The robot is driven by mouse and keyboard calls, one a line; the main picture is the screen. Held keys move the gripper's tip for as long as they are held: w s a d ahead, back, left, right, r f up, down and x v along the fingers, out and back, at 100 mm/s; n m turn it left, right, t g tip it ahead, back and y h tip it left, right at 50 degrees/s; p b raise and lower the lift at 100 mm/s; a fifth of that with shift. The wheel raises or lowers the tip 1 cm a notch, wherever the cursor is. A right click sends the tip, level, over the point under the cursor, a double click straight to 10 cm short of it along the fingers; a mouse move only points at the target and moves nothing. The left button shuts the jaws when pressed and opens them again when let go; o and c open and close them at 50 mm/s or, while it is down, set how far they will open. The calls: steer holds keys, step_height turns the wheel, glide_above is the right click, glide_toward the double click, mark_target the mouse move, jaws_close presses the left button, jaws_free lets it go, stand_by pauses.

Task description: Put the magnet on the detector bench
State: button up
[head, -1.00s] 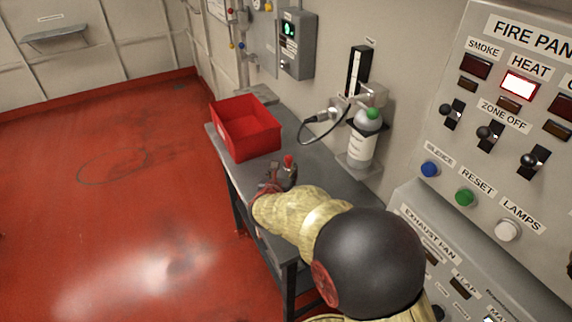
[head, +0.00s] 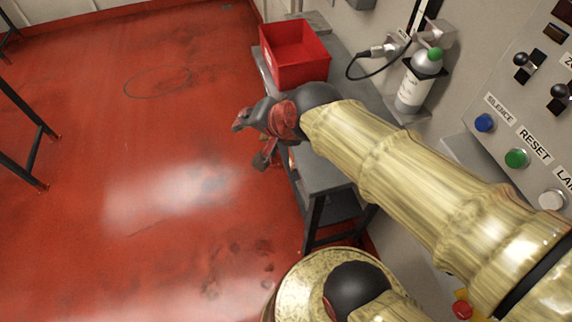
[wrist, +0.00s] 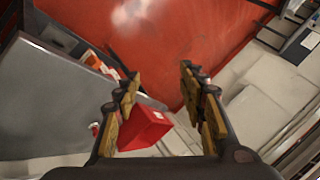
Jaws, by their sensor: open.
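My gripper (head: 250,142) is open and empty, over the red floor off the left side of a grey bench (head: 325,172). In the wrist view the two fingers of my gripper (wrist: 161,74) stand apart with nothing held between them. The bench top (wrist: 55,95) is at the left there, with a small red item (wrist: 94,128) near its edge; I cannot tell whether this is the magnet. I see no label naming the detector bench. My arm hides part of the bench top in the head view.
A red bin (head: 297,62) stands at the bench's far end. A green-topped bottle (head: 417,82) is held at the wall beside it, with a black cable (head: 362,62) nearby. A panel with buttons (head: 516,158) is at right. Open floor (head: 170,150) lies left.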

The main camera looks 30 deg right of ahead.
steer(key=s+d+n+g+h, duration=0.1)
steer(key=s+n+g, duration=0.2)
steer(key=s+n, duration=0.6)
steer(key=s, duration=0.3)
steer(key=shift+s+f+n, duration=0.15)
steer(key=shift+f+n, duration=0.2)
steer(key=shift+n, duration=0.05)
steer(key=shift+c, duration=0.8)
